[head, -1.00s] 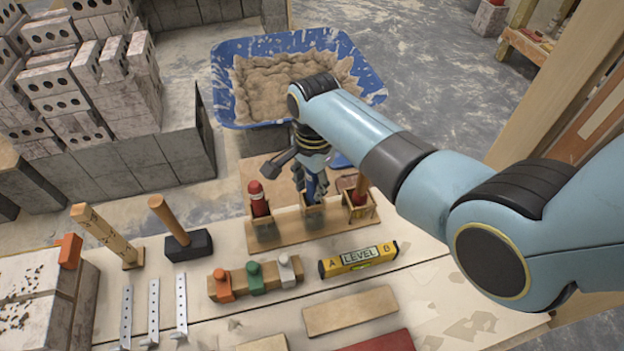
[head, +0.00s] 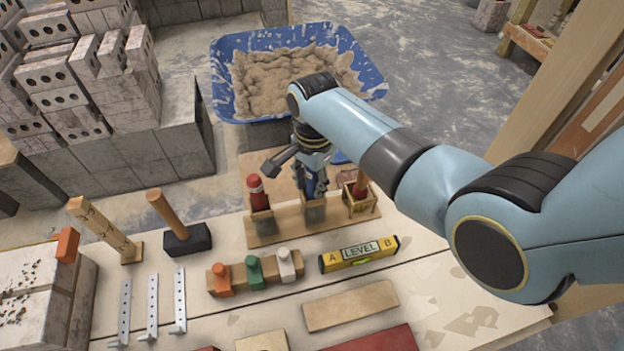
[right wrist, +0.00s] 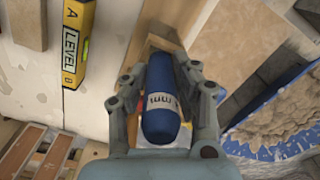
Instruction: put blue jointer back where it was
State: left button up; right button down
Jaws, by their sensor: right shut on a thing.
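The blue jointer (right wrist: 160,95) has a blue handle with a white marked band. In the right wrist view it lies between the fingers of my right gripper (right wrist: 165,90), which is shut on it. In the head view my right gripper (head: 311,165) is above the middle holder of the wooden rack (head: 270,237). The jointer (head: 312,186) shows there as a blue strip, mostly covered by the gripper. Its lower end is at the middle holder; I cannot tell whether it rests on the bottom. My left gripper is out of view.
A red-handled tool (head: 257,193) stands in the left holder and a brown-handled one (head: 361,187) in the right holder. The blue mortar tub (head: 222,95) is behind. A yellow level (head: 358,254), a hammer (head: 178,228) and a block with coloured pegs (head: 254,274) lie in front.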

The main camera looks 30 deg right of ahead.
jog(key=shift+f, duration=0.15)
jog(key=c, duration=0.9)
grip_release()
jog(key=shift+c, duration=0.2)
notch_tip(320, 180, up, 11)
jog(key=shift+d+f, duration=0.1)
jog(key=shift+r, duration=0.55)
